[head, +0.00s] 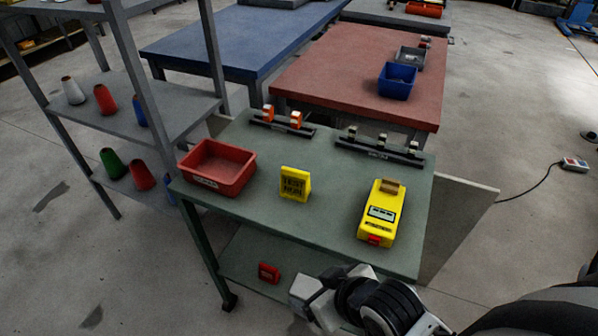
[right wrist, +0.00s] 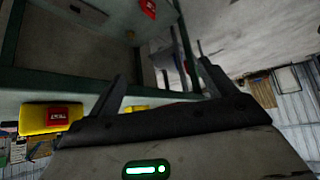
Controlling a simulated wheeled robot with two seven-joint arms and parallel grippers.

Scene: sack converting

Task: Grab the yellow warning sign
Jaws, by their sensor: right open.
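The yellow warning sign (head: 295,184) stands upright on the green cart top (head: 335,210), between a red bin and a yellow device, with dark lettering on its face. My right gripper (head: 308,292) is low in front of the cart's near edge, apart from the sign. In the right wrist view its two fingers (right wrist: 155,82) are spread with nothing held between them. A thin yellow strip behind the gripper body there may be the sign, mostly hidden. My left gripper is not in view.
A red bin (head: 217,166) and a yellow device (head: 380,212) flank the sign. Two racks, one with orange items (head: 282,121) and a dark one (head: 380,147), line the cart's back. A red item (head: 268,272) lies on the lower shelf. A spool shelf (head: 140,100) stands left.

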